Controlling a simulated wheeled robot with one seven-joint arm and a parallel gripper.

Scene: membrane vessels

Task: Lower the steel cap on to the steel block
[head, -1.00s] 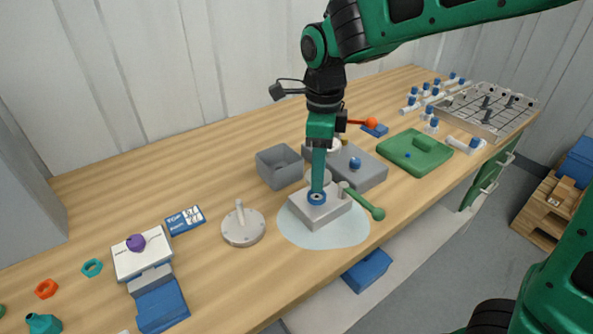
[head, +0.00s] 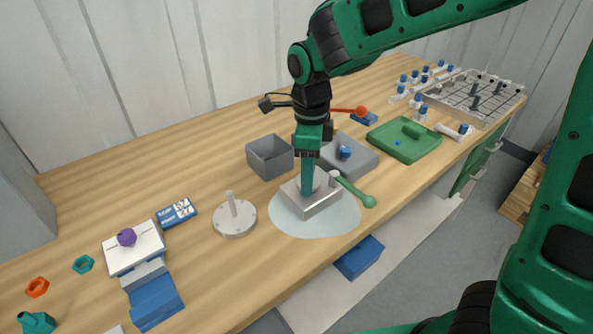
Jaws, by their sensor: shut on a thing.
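The steel block (head: 322,205) sits on a pale round mat near the table's front edge. A post with a green lever (head: 355,190) stands at its right side. My gripper (head: 307,194) points straight down, with its green fingers over the top of the block. It is shut on a light grey round piece (head: 319,180), which looks like the steel cap. The fingers hide most of this piece, and I cannot tell whether it touches the block.
A grey disc with an upright post (head: 234,217) stands left of the mat. An open grey box (head: 270,158) is behind the block, with a grey tray (head: 360,158) and a green plate (head: 404,143) to the right. Bare table lies at the back left.

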